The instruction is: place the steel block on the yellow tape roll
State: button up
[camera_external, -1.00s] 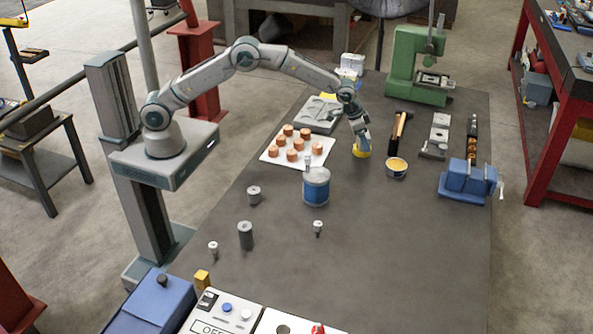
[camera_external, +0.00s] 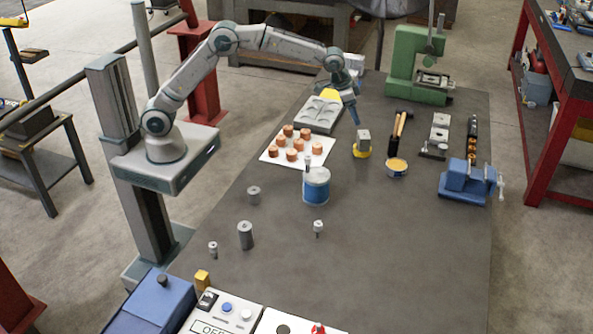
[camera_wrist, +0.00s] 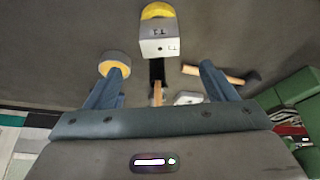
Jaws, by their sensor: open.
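The steel block (camera_external: 364,137) is a small grey block standing upright on the yellow tape roll (camera_external: 362,152), which lies flat on the table. In the wrist view the block (camera_wrist: 157,30) shows a stamped marking, and the yellow roll (camera_wrist: 157,10) shows beyond it, partly hidden by the block. My gripper (camera_external: 355,119) is above and behind the block in the external view. In the wrist view my gripper's fingers (camera_wrist: 160,70) are spread wide with nothing held between them, and the block is ahead of them, apart from both.
A roll with a yellowish top (camera_external: 397,165) and a hammer (camera_external: 400,130) lie right of the block. A blue tin (camera_external: 316,186) stands front left, near a white board (camera_external: 268,158) with several copper cylinders. A blue vise (camera_external: 464,183) is farther right.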

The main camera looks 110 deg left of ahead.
jog(key=s+d+r+m, duration=0.1)
jog(key=s+d+r, duration=0.3)
jog(key=s+d, duration=0.4)
jog(key=s+d+r+m, duration=0.1)
jog(key=s+d+r, duration=0.4)
jog(key=s+d, duration=0.3)
jog(key=s+d+f, duration=0.1)
jog(key=s+d, duration=0.2)
jog(key=s, duration=0.5)
jog(key=s+d+f+m+h, duration=0.1)
jog(key=s+d+f, duration=0.1)
jog(key=s, duration=0.6)
jog(key=s+d+f+m, duration=0.1)
jog(key=s+d, duration=0.3)
jog(key=s, duration=0.5)
jog(key=shift+d+f+g+h, duration=0.15)
jog(key=shift+f+g+h, duration=0.25)
jog(key=shift+f, duration=0.05)
